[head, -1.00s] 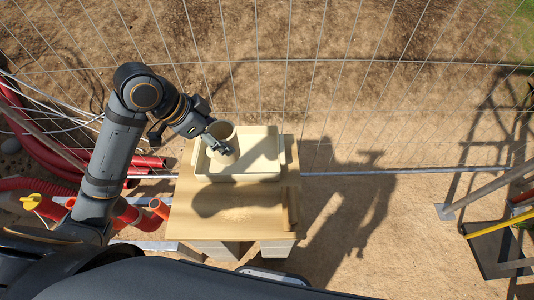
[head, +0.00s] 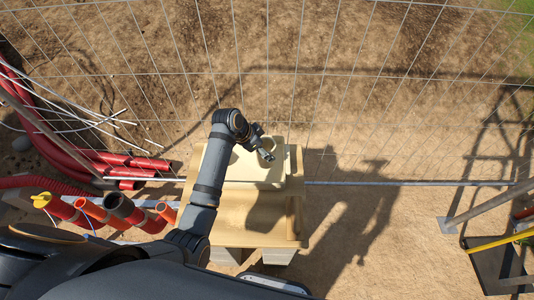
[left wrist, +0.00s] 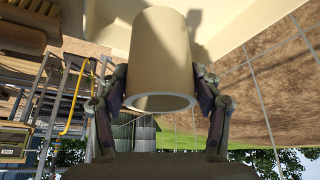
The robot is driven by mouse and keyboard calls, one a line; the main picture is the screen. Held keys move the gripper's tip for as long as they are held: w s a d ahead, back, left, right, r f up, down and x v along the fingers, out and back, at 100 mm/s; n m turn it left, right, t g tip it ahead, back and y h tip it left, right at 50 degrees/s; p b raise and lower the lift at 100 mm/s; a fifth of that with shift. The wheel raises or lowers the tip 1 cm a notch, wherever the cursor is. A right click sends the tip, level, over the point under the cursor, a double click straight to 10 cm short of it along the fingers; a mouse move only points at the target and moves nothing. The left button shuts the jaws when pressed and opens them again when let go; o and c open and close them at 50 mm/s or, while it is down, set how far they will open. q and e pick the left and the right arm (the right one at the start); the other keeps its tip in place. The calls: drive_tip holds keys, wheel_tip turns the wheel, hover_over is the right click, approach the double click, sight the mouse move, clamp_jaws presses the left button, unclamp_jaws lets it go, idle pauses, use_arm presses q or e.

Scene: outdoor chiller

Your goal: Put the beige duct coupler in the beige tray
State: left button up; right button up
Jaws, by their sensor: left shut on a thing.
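The beige tray (head: 254,183) sits on the wooden table and is partly hidden behind my left arm. My left gripper (head: 266,153) is over the tray in the head view. In the left wrist view the fingers (left wrist: 162,82) are shut on the beige duct coupler (left wrist: 160,45), one on each side. The coupler is an open-ended hollow cylinder, with its near rim facing the wrist camera. My right gripper is not in view.
The wooden table (head: 250,236) has bare room in front of the tray. A bristle brush (left wrist: 28,18) shows at the top left of the left wrist view. Red pipes (head: 118,208) lie left of the table. A wire fence stands behind it.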

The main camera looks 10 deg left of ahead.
sight(267, 149)
use_arm(q)
drive_tip(key=shift+w+d+f, duration=0.2)
drive_tip(key=shift+w+f, duration=0.3)
drive_tip(key=shift+f, duration=0.1)
drive_tip(key=shift+w+d+f, duration=0.2)
drive_tip(key=shift+w+f, duration=0.25)
drive_tip(key=shift+f, duration=0.15)
wheel_tip(267, 149, down, 3)
drive_tip(key=shift+w+d+f+p, duration=0.1)
drive_tip(key=shift+p, duration=0.25)
drive_tip(key=shift+f, duration=0.15)
drive_tip(key=shift+f, duration=0.1)
drive_tip(key=o, duration=1.8)
drive_tip(key=v, duration=1.2)
